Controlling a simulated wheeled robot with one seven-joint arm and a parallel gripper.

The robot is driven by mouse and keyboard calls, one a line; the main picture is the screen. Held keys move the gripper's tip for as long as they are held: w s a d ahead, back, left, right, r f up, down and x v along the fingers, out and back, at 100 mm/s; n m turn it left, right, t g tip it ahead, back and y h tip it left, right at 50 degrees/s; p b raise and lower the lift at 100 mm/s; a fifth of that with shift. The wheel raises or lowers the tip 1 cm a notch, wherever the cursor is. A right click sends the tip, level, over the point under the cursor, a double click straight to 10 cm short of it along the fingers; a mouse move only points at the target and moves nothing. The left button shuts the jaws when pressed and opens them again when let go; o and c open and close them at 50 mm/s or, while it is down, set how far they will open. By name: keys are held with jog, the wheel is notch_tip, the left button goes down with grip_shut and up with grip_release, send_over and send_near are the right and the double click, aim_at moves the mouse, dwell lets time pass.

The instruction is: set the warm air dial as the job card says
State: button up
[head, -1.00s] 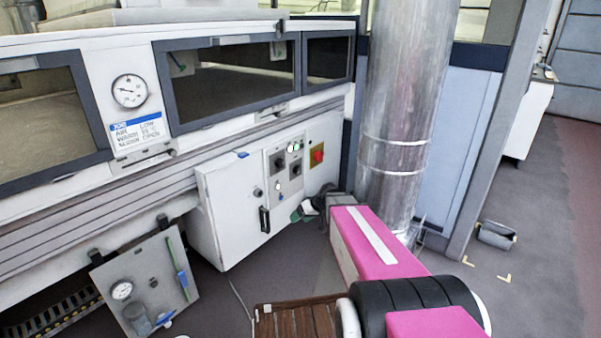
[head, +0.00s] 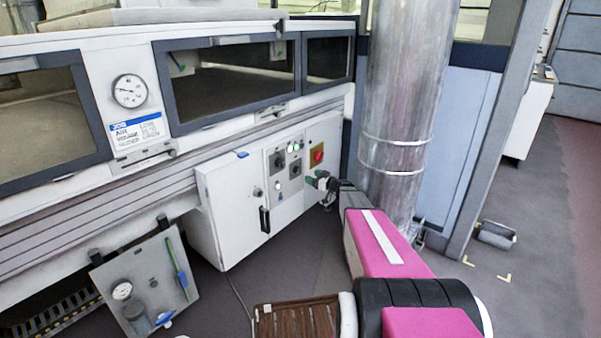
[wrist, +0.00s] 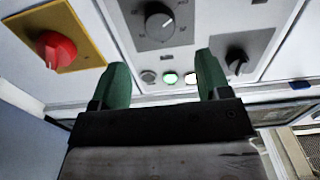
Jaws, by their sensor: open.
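The job card (head: 137,130) is a white label with a blue header on the tunnel front; its small print is blurred now. The control panel (head: 284,187) carries two dials. One dark dial (head: 295,170) also shows with a ring of marks in the wrist view (wrist: 160,22); the other dial (head: 277,162) also shows there, at the right (wrist: 237,60). I cannot read which is warm air. My gripper (wrist: 160,72) is open and empty, its green fingertips apart in front of the panel, touching neither dial. In the head view it (head: 321,180) is just right of the panel.
A red knob on a yellow plate (wrist: 56,50) sits beside the dials. A round gauge (head: 130,91) is above the card. A metal duct (head: 395,150) stands close beside my arm. A tilted panel (head: 148,285) stands at lower left.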

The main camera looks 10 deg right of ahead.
aim_at(299, 171)
jog(key=x, duration=0.8)
jog(key=shift+a, duration=0.15)
jog(key=shift+c, duration=0.3)
jog(key=c, duration=0.9)
